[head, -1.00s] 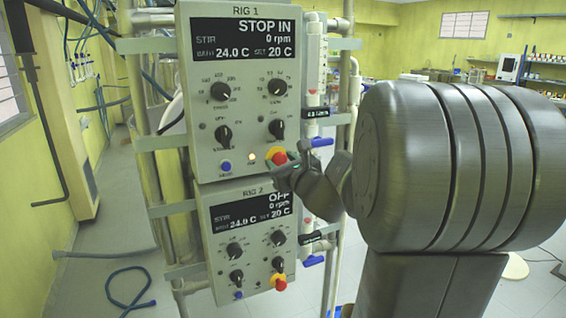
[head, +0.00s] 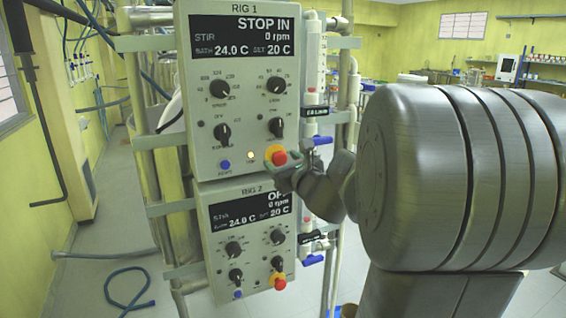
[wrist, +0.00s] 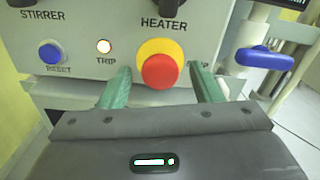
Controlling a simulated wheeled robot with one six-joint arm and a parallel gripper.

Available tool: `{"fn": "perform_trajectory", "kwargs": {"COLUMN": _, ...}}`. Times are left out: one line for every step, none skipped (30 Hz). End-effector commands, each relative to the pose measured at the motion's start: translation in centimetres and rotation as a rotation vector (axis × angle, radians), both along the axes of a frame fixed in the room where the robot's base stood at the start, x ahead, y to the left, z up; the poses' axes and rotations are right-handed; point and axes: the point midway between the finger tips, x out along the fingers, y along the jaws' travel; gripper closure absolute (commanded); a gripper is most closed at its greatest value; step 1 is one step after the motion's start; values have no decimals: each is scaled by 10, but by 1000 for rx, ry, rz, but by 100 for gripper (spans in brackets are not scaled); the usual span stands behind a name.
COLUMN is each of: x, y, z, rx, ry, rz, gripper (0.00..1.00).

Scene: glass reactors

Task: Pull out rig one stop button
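The rig 1 stop button (wrist: 160,71) is a red mushroom button on a yellow collar, low on the right of the rig 1 panel (head: 205,155). It also shows in the head view (head: 278,156). The rig 1 display (head: 243,43) reads "STOP IN" and 0 rpm. My gripper (wrist: 160,78) is open, with one green finger on each side of the button in the wrist view. The fingertips reach close to the panel face; I cannot tell if they touch the button. In the head view my gripper (head: 290,170) is partly hidden by its own wrist.
A lit trip lamp (wrist: 103,46) and a blue reset button (wrist: 50,54) lie left of the stop button. A blue valve handle (wrist: 265,58) sticks out on the right. The rig 2 panel (head: 215,265) with its own red button (head: 279,283) is just below.

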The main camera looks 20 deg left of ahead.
Motion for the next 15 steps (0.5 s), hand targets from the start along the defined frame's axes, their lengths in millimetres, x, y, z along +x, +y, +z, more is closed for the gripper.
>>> {"fn": "perform_trajectory", "kwargs": {"x": 0, "y": 0, "z": 0, "rx": 0, "ry": 0, "rz": 0, "gripper": 42}}
{"fn": "perform_trajectory", "kwargs": {"x": 0, "y": 0, "z": 0, "rx": 0, "ry": 0, "rz": 0, "gripper": 42}}
{"fn": "perform_trajectory", "kwargs": {"x": 0, "y": 0, "z": 0, "rx": 1, "ry": -1, "rz": 0, "gripper": 42}}
{"fn": "perform_trajectory", "kwargs": {"x": 0, "y": 0, "z": 0, "rx": 1, "ry": -1, "rz": 0, "gripper": 42}}
{"fn": "perform_trajectory", "kwargs": {"x": 0, "y": 0, "z": 0, "rx": 1, "ry": -1, "rz": 0, "gripper": 42}}
{"fn": "perform_trajectory", "kwargs": {"x": -1, "y": -1, "z": 1, "rx": 0, "ry": -1, "rz": 0, "gripper": 42}}
{"fn": "perform_trajectory", "kwargs": {"x": -2, "y": -2, "z": 1, "rx": 0, "ry": -2, "rz": -1, "gripper": 42}}
{"fn": "perform_trajectory", "kwargs": {"x": -3, "y": -4, "z": 1, "rx": 1, "ry": -2, "rz": -1, "gripper": 42}}
{"fn": "perform_trajectory", "kwargs": {"x": -5, "y": -7, "z": 1, "rx": 1, "ry": -4, "rz": -1, "gripper": 42}}
{"fn": "perform_trajectory", "kwargs": {"x": -7, "y": -9, "z": 1, "rx": 1, "ry": -4, "rz": -1, "gripper": 42}}
{"fn": "perform_trajectory", "kwargs": {"x": -9, "y": -12, "z": 1, "rx": 1, "ry": -4, "rz": -2, "gripper": 42}}
{"fn": "perform_trajectory", "kwargs": {"x": -13, "y": -17, "z": 1, "rx": 1, "ry": -2, "rz": -3, "gripper": 42}}
{"fn": "perform_trajectory", "kwargs": {"x": -17, "y": -21, "z": 1, "rx": 0, "ry": -4, "rz": -3, "gripper": 42}}
{"fn": "perform_trajectory", "kwargs": {"x": -20, "y": -25, "z": 0, "rx": 0, "ry": -4, "rz": -4, "gripper": 42}}
{"fn": "perform_trajectory", "kwargs": {"x": -25, "y": -31, "z": 1, "rx": 2, "ry": -4, "rz": -3, "gripper": 42}}
